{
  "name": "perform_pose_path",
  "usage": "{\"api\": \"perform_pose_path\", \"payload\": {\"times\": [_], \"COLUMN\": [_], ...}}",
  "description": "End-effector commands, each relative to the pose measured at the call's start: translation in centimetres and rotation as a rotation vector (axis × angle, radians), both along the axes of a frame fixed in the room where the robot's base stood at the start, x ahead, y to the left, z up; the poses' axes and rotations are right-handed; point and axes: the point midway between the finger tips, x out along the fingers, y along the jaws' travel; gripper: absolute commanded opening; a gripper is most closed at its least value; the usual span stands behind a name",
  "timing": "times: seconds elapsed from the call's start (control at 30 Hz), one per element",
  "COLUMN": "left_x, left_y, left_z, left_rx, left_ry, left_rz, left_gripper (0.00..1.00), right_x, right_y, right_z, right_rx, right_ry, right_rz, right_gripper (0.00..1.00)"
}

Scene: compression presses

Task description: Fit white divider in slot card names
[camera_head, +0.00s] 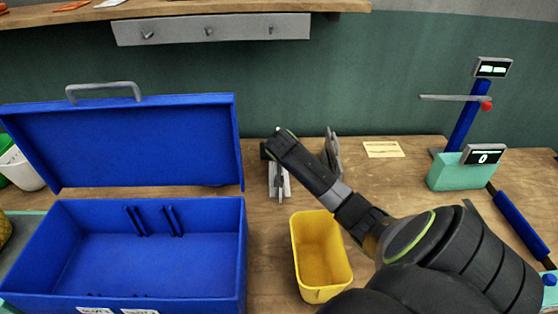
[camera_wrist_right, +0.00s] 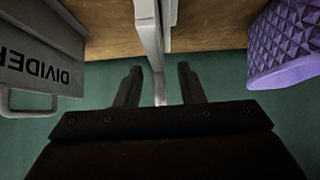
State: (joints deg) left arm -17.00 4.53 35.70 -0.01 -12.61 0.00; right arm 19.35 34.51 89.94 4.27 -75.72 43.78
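A blue toolbox (camera_head: 240,235) stands open at the left, its lid raised. Inside, two pairs of blue slot rails (camera_head: 138,221) (camera_head: 173,220) show on the back wall. White labels on its front edge are cut off. A yellow card (camera_head: 383,149) lies on the bench; its writing is too small to read. My right gripper (camera_wrist_right: 160,68) is open, with a thin whitish panel (camera_wrist_right: 158,85) between its fingers, apparently without contact. In the head view white upright pieces (camera_head: 280,183) show below the gripper, partly hidden by it. My left gripper is out of view.
A grey holder marked DIVIDER (camera_wrist_right: 40,70) and a purple textured object (camera_wrist_right: 285,45) flank the right gripper. A yellow bin (camera_head: 320,250) stands right of the toolbox. A green-based press (camera_head: 460,172) is at the right. A shelf with hooks (camera_head: 210,30) hangs above.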

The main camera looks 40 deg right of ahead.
Motion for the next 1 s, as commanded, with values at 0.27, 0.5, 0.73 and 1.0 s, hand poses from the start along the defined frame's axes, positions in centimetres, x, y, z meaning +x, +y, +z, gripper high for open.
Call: {"api": "perform_pose_path", "payload": {"times": [0.27, 0.5, 0.73, 1.0], "left_x": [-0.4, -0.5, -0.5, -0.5], "left_y": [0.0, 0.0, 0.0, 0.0], "left_z": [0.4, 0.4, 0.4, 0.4], "left_rx": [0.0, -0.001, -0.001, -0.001], "left_ry": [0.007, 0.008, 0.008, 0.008], "left_rz": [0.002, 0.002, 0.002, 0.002], "left_gripper": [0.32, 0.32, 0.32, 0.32], "right_x": [1.4, 1.6, 1.6, 1.6], "right_y": [-1.3, -1.5, -1.5, -1.5], "right_z": [-2.2, -2.5, -2.5, -2.5], "right_rx": [-0.001, -0.001, -0.001, -0.001], "right_ry": [0.0, 0.001, 0.0, 0.0], "right_rz": [0.001, 0.001, 0.001, 0.001], "right_gripper": [0.35, 0.35, 0.18, 0.0]}}
